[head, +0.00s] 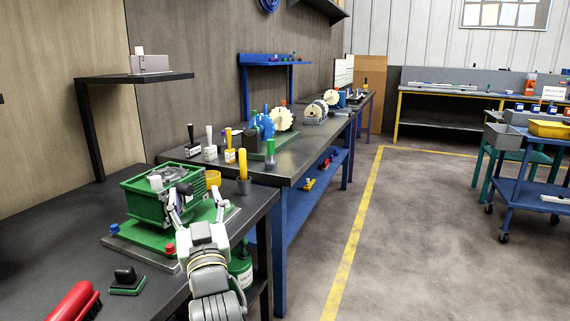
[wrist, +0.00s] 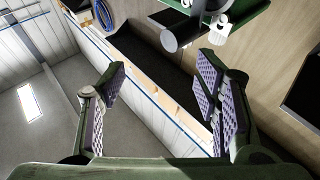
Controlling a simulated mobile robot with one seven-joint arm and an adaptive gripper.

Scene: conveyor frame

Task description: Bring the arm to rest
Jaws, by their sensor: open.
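My gripper (head: 180,196) is in the head view at the right side of the green conveyor frame (head: 146,206), over its green base plate (head: 208,216). A light grey cylindrical part (head: 156,182) shows at the top of the frame. In the wrist view my gripper (wrist: 158,80) has its two padded fingers wide apart, with nothing between them. A green part (wrist: 245,22) and a dark grey round part (wrist: 170,41) show beyond the fingers at the top. I cannot tell whether the fingers touch the frame in the head view.
A red-handled brush (head: 74,302) and a black-knobbed green block (head: 127,281) lie on the near bench. A yellow-topped post (head: 243,165) and a yellow cup (head: 213,178) stand behind the frame. A green bottle (head: 241,266) is right of my arm. Open floor (head: 420,230) lies to the right.

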